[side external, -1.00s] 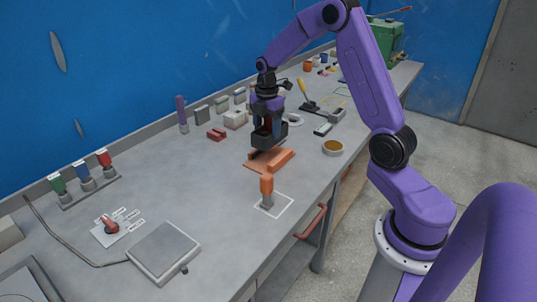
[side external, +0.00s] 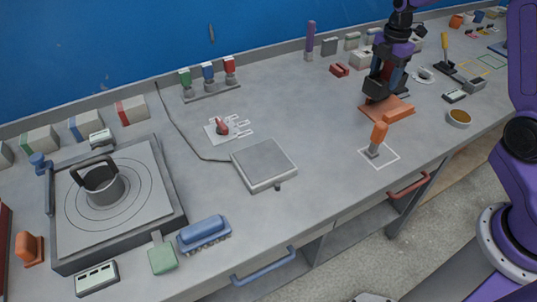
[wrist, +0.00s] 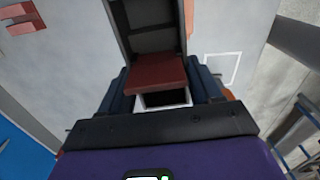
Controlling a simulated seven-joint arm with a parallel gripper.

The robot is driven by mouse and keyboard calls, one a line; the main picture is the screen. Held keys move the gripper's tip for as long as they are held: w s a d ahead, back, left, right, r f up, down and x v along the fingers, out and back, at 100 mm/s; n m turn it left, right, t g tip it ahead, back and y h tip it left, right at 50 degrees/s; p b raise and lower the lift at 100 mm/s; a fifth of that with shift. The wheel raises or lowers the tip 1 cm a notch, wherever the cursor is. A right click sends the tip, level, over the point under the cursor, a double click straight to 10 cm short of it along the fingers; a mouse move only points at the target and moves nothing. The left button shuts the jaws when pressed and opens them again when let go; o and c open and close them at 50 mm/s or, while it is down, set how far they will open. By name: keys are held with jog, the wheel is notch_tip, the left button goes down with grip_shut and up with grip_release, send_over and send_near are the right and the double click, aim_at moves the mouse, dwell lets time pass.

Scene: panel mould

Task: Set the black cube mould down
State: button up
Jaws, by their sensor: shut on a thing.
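The black cube mould (side external: 375,88) is held low over the orange board (side external: 400,113) on the bench. My gripper (side external: 386,80) is shut on it from above. I cannot tell whether the mould touches the board. In the wrist view the dark mould (wrist: 146,42) sits beyond my blue fingers, with a reddish-brown block (wrist: 157,76) at its near side. My gripper (wrist: 160,92) hides part of the mould there.
An orange-handled tool (side external: 379,135) stands in a white outlined square just in front of the board. A red block (side external: 339,70) lies behind left, and a tan-filled bowl (side external: 459,118) stands right. The bench left of the board is clear up to a grey plate (side external: 264,163).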

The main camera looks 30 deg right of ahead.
jog(key=s+a+r+n, duration=0.2)
jog(key=a, duration=0.7)
jog(key=s+a+r+n, duration=0.1)
jog(key=a+r+n, duration=0.1)
jog(key=a, duration=0.6)
jog(key=s+a+r+n, duration=0.35)
jog(key=s+a, duration=0.85)
jog(key=a, duration=0.4)
send_over(261, 165)
jog(key=shift+n, duration=0.25)
jog(key=shift+w+f, duration=0.1)
jog(key=shift+f, duration=6.6)
jog(key=shift+f, duration=0.15)
jog(key=o, duration=1.2)
